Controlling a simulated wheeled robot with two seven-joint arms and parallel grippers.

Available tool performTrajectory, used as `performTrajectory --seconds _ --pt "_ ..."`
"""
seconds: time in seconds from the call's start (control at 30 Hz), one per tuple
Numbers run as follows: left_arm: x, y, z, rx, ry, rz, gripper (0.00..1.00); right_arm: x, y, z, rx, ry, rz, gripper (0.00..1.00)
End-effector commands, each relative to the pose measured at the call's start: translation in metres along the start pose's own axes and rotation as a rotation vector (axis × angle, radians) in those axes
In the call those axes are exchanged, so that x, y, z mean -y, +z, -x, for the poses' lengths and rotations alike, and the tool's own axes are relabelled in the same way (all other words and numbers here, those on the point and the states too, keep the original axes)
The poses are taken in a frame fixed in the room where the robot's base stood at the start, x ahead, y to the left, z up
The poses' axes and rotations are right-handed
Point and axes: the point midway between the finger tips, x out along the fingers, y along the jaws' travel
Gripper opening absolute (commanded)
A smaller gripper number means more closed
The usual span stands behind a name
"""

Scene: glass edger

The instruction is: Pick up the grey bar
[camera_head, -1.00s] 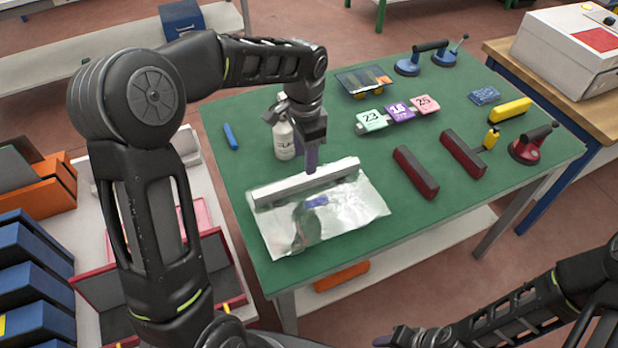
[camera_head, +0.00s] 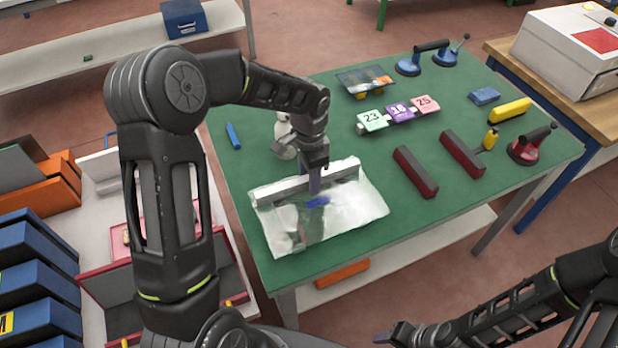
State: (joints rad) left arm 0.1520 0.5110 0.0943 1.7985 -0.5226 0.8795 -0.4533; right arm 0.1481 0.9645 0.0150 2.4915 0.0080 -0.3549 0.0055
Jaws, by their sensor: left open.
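The grey bar (camera_head: 280,191) is a long light-grey piece lying along the back edge of a shiny silver sheet (camera_head: 350,215) on the green table (camera_head: 420,222). My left gripper (camera_head: 315,190) is open and points down at the bar, covering a part of it right of its middle. I cannot tell whether the fingers touch the bar. My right gripper (camera_head: 388,338) is low at the bottom edge, away from the table top; its jaws are too small to read.
A white bottle (camera_head: 285,138) stands close behind my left gripper. Two dark red bars (camera_head: 415,172) lie to the right. Numbered cards (camera_head: 398,112), a dark tray (camera_head: 365,80) and suction lifters (camera_head: 530,146) sit farther off. The front right of the table is clear.

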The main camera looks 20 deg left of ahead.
Motion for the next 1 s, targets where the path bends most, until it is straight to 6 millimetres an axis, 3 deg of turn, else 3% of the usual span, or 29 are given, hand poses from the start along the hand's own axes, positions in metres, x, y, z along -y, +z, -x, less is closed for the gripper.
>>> performTrajectory --seconds 0.57,1.0 --pt "0.0003 0.0003 -0.0009 0.0 -0.001 0.001 0.45 0.0 0.0 -0.0002 0.0 0.0 0.0 0.45" --pt "0.0004 0.0003 -0.0008 0.0 -0.001 0.001 0.11 0.0 -0.0001 -0.0001 0.0 0.0 0.0 0.45"
